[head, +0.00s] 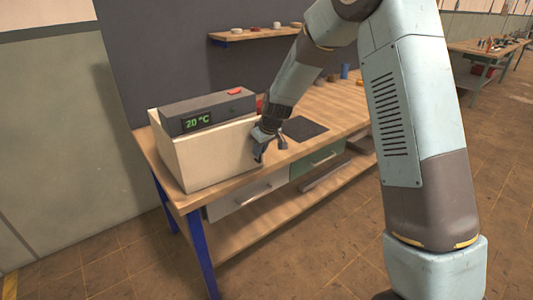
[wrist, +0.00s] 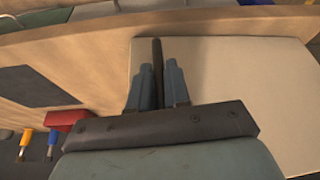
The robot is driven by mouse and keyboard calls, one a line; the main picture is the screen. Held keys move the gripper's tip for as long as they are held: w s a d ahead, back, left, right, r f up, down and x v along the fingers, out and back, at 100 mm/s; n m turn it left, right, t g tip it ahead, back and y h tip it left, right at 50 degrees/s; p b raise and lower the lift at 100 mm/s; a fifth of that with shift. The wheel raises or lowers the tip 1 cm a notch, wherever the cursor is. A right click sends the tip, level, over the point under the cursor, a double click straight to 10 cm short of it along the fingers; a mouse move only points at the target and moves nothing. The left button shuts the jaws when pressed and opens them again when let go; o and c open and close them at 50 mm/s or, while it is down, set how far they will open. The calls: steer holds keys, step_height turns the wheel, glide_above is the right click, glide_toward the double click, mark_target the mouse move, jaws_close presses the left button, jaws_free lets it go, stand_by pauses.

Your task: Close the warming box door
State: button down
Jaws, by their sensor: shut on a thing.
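The warming box (head: 165,140) is a cream box with a grey top unit whose display reads 20 °C; it stands at the left end of the workbench. Its broad, plain cream door panel (head: 222,155) faces the front; it also fills the right of the wrist view (wrist: 225,75). I cannot tell whether the door is fully against the box or slightly ajar. My gripper (head: 260,153) is at the door's right edge. In the wrist view its two fingers (wrist: 158,85) are on either side of a thin dark upright bar, the door handle (wrist: 157,52), and hold it.
The wooden workbench (head: 330,106) has drawers below and a dark mat (head: 303,129) right of the box. A red item (wrist: 68,120) and screwdrivers (wrist: 25,140) show in the wrist view. A small shelf (head: 250,35) hangs behind. Floor in front is clear.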

steer(key=shift+w+a+n, duration=0.5)
steer(key=shift+w+a, duration=0.1)
steer(key=shift+w, duration=0.25)
steer(key=shift+w+a+r, duration=0.1)
steer(key=shift+w+a, duration=0.1)
steer(key=c, duration=1.2)
jaws_free()
steer(key=shift+w, duration=0.1)
steer(key=shift+o, duration=0.2)
steer(key=shift+d, duration=0.1)
steer(key=v, duration=1.3)
steer(key=shift+d+r, duration=0.15)
steer(key=shift+d, duration=0.2)
steer(key=shift+r, duration=0.1)
